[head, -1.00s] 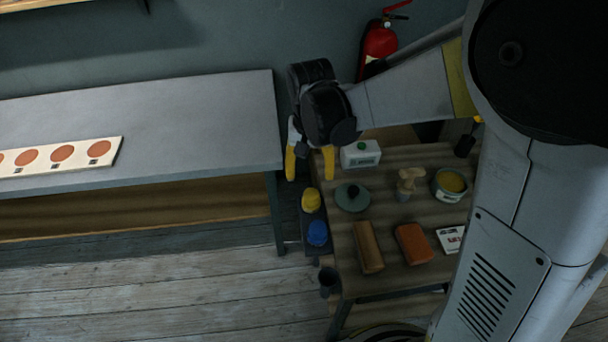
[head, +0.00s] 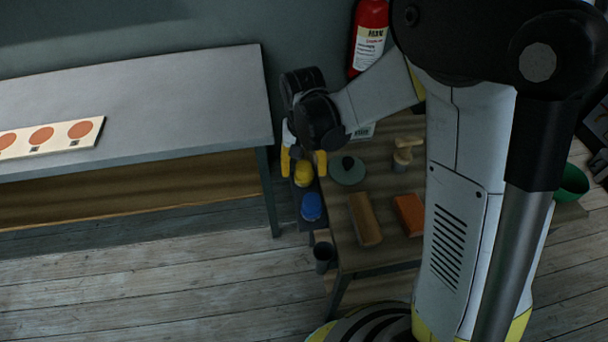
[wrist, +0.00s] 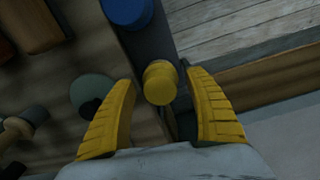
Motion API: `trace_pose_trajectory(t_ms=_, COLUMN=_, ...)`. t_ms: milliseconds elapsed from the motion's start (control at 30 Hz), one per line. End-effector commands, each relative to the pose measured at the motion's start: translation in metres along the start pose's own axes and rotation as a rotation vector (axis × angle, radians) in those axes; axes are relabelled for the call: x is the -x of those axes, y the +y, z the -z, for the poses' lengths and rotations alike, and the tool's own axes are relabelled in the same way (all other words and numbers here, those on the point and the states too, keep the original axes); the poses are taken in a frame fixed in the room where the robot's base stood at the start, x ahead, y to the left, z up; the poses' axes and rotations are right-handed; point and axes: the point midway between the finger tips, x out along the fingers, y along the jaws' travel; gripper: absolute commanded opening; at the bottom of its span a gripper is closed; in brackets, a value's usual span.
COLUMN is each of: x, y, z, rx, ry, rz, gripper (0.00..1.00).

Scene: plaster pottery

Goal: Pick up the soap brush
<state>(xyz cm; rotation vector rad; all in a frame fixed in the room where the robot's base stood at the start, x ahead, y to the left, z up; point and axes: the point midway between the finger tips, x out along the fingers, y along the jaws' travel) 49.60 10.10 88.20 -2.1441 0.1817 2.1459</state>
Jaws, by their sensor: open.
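A pale wooden, knobbed object (head: 405,152) that looks like the soap brush stands upright on the small wooden table (head: 385,190), just left of my arm. In the wrist view, a dim knobbed shape at the far left (wrist: 22,125) looks like the same object. My gripper (head: 303,165) is open and empty above the table's left edge, left of the brush. In the wrist view its yellow fingers (wrist: 160,82) are spread, with a yellow-topped jar (wrist: 160,82) showing between them, apparently below.
A brown block (head: 364,220) and an orange block (head: 409,214) lie nearer. A blue-topped jar (head: 312,207) stands at the left edge. A grey bench (head: 180,105) and fire extinguisher (head: 370,35) are beyond.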

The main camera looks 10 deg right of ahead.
Motion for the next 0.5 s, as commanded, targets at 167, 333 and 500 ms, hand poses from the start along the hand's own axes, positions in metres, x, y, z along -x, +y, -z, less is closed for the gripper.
trace_pose_trajectory(t_ms=167, x=0.0006, y=-0.0001, z=0.0, rx=0.0, ry=0.0, rz=0.0, gripper=0.19)
trace_pose_trajectory(t_ms=333, x=0.0005, y=-0.0001, z=-0.0002, rx=0.0, ry=0.0, rz=0.0, gripper=0.05)
trace_pose_trajectory(t_ms=500, x=0.0004, y=0.0, z=-0.0004, rx=0.0, ry=-0.001, rz=0.0, gripper=0.0)
